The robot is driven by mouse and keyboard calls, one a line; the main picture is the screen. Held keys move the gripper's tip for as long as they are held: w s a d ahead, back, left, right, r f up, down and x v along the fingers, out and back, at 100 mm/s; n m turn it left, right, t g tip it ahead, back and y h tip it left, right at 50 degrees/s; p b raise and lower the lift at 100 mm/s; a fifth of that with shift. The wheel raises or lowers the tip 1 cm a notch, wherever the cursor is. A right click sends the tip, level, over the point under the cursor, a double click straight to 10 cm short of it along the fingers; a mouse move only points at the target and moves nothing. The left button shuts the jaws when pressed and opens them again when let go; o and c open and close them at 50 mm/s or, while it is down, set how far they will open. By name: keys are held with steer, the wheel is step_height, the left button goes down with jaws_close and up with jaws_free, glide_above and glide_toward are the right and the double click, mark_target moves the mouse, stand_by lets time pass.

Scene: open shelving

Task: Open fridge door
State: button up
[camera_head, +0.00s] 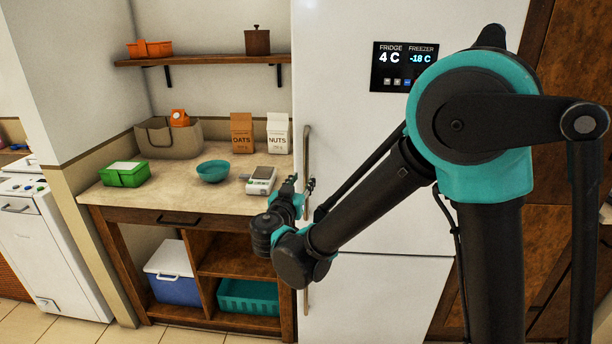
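The white fridge (343,60) stands upright in the middle, with its upper door closed. A display (404,67) on it reads fridge 4 C and freezer -18 C. A long vertical handle (306,150) runs along the left edge of the upper door. A lower handle (307,300) shows partly below my arm. My gripper (309,186) is at the lower part of the upper handle, its fingers pointing up and right. The fingers are small and partly hidden, so I cannot tell whether they touch or grasp the handle.
Left of the fridge is a counter (110,196) with a teal bowl (213,171), a scale (261,181), a green box (123,174), a basket (160,145) and cartons. A shelf (200,61) hangs above. Tiled floor (130,335) shows at lower left.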

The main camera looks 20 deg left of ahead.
mark_target(305, 176)
steer(key=shift+w+a, duration=0.1)
steer(key=shift+w, duration=2.1)
jaws_close()
